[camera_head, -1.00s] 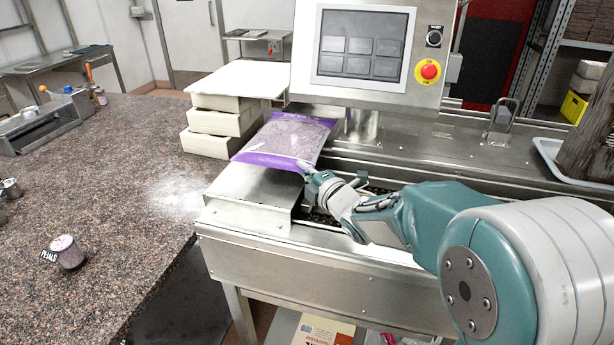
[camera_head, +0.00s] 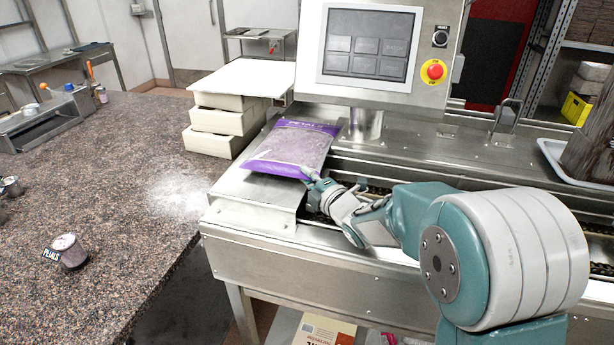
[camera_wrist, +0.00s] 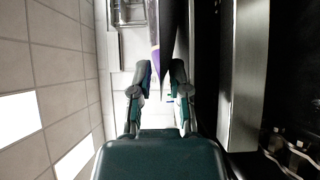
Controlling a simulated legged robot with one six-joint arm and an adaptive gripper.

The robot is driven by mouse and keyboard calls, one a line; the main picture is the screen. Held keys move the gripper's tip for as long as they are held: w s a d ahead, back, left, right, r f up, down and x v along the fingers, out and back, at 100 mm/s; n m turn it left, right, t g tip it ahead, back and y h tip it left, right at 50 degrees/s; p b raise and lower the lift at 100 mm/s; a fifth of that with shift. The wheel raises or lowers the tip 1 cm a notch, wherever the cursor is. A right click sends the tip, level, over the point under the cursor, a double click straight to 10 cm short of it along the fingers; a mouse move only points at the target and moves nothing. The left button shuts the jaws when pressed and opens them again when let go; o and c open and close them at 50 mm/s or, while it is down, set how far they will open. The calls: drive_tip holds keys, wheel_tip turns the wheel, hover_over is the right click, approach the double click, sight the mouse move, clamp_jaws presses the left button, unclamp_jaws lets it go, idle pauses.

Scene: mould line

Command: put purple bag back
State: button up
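The purple bag (camera_head: 292,148), a clear pack of pale greyish contents with purple ends, is at the steel ledge (camera_head: 250,197) on the left end of the machine, below the screen. My gripper (camera_head: 308,174) is at its near right corner. In the wrist view my gripper (camera_wrist: 163,68) has one finger on each side of the bag's edge (camera_wrist: 155,58), with the corner between them, and looks shut on it. A dark band shows under the bag's near edge; I cannot tell whether the bag is clear of the ledge.
Stacked cream boxes (camera_head: 222,128) stand left of the bag. The control panel (camera_head: 368,45) with a red stop button (camera_head: 433,71) rises behind it. A speckled counter (camera_head: 100,180) with a small labelled cup (camera_head: 68,250) lies left. A tray (camera_head: 570,168) is at right.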

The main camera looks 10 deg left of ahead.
drive_tip(key=shift+d, duration=0.1)
drive_tip(key=v, duration=1.2)
drive_tip(key=shift+s, duration=0.1)
drive_tip(key=shift+r, duration=0.1)
drive_tip(key=shift+d+r+m+h, duration=0.15)
drive_tip(key=shift+d+m+h, duration=0.15)
drive_tip(key=s+d+r+m+h, duration=0.2)
drive_tip(key=d+m+h, duration=0.4)
drive_tip(key=d+m, duration=0.1)
drive_tip(key=s+d+r+m+h, duration=0.25)
drive_tip(key=d+m+h, duration=0.25)
drive_tip(key=d+m, duration=0.25)
drive_tip(key=s+d+f+m+g+h, duration=0.1)
drive_tip(key=s+d+m+g, duration=0.1)
drive_tip(key=s+m, duration=0.4)
drive_tip(key=s+d+f+m+g, duration=0.2)
drive_tip(key=s+m, duration=0.4)
drive_tip(key=s, duration=0.8)
drive_tip(key=d+g, duration=0.1)
drive_tip(key=g, duration=0.1)
drive_tip(key=shift+s+g+h, duration=0.4)
